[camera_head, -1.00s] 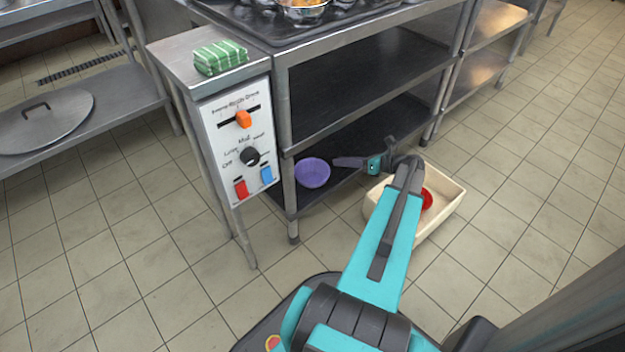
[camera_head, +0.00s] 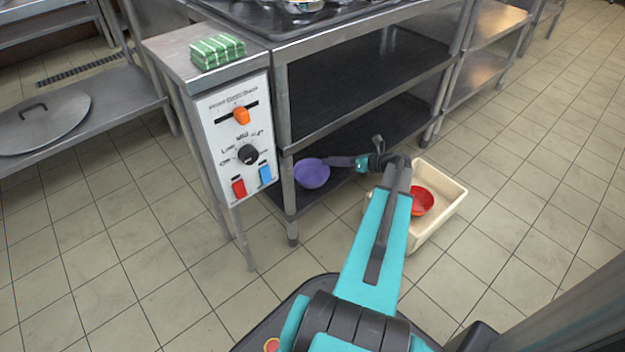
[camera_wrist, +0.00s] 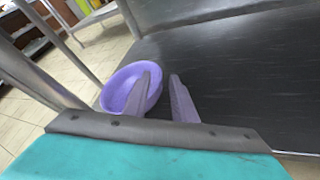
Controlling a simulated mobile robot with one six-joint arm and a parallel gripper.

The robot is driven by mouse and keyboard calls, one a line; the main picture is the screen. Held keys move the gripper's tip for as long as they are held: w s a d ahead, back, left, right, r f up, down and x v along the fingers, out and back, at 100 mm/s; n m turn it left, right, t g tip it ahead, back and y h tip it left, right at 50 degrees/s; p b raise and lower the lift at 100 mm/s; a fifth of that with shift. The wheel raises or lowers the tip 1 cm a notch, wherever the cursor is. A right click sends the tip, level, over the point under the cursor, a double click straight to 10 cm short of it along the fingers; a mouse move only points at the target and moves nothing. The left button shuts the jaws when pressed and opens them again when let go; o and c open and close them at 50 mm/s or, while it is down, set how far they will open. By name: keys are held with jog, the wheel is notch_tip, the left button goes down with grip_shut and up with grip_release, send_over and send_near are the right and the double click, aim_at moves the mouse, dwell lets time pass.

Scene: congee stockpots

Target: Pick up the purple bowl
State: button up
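The purple bowl (camera_head: 311,173) sits upright on the bottom shelf of the steel rack, near its left front leg. It also shows in the wrist view (camera_wrist: 118,88). My gripper (camera_head: 332,161) reaches in from the right at the bowl's rim. In the wrist view my gripper (camera_wrist: 161,80) has its two fingers apart. The left finger overlaps the bowl's inside and the right finger is outside its right side, so the rim lies between them. Whether the fingers touch the bowl cannot be told.
The rack's bottom shelf (camera_head: 372,138) is bare right of the bowl. A cream bin (camera_head: 447,207) with a red bowl (camera_head: 422,201) stands on the floor behind my arm. A control panel (camera_head: 238,135) and steel leg are left of the bowl. A shelf (camera_head: 360,85) is overhead.

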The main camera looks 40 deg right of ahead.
aim_at(312, 176)
jog(key=shift+b+x, duration=0.9)
jog(key=shift+x, duration=0.85)
jog(key=shift+c, duration=0.2)
grip_shut()
